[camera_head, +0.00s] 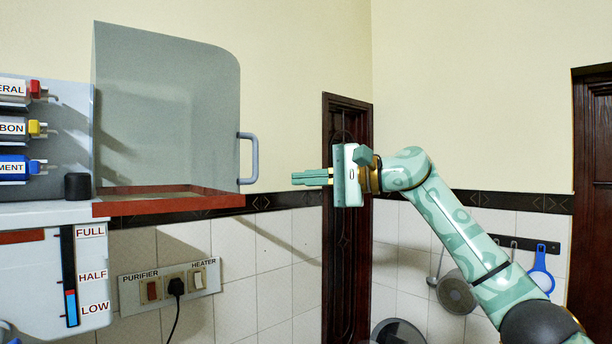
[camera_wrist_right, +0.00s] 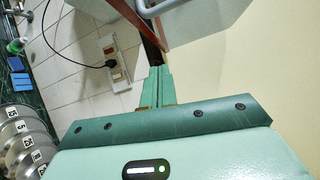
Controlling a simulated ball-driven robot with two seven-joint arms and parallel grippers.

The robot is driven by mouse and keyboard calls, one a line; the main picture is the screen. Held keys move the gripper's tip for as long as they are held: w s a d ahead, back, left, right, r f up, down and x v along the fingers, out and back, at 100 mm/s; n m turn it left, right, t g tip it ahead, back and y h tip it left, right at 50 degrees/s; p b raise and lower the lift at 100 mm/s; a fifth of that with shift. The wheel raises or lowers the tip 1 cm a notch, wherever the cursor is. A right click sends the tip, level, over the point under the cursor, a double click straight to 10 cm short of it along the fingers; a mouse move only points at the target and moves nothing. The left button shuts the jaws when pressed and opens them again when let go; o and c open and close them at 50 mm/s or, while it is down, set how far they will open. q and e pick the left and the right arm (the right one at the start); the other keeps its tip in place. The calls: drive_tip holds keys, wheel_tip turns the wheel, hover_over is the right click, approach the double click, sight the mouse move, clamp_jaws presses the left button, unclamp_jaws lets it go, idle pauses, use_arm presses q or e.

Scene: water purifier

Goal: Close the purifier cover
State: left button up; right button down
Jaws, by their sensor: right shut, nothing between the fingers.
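The purifier cover (camera_head: 170,110) is a grey translucent panel with a red-brown bottom edge, swung open to the right of the purifier body (camera_head: 30,260). Its grey handle (camera_head: 250,158) is on the cover's right edge. In the right wrist view part of the handle (camera_wrist_right: 160,8) shows at the top. My right gripper (camera_head: 294,179) is shut and empty, to the right of the handle and apart from it, pointing left. In the right wrist view its closed fingers (camera_wrist_right: 158,70) point up toward the cover's edge. My left gripper is not in view.
Coloured filter cartridges (camera_head: 20,128) sit exposed inside the purifier. A switch panel (camera_head: 168,285) with a plugged-in black cord is on the tiled wall below the cover. Pans (camera_head: 456,292) hang at the right. The space between gripper and handle is clear.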

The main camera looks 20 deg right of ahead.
drive_tip(key=a+p, duration=0.3)
drive_tip(key=a, duration=0.4)
drive_tip(key=shift+w+r, duration=0.15)
drive_tip(key=shift+w, duration=0.25)
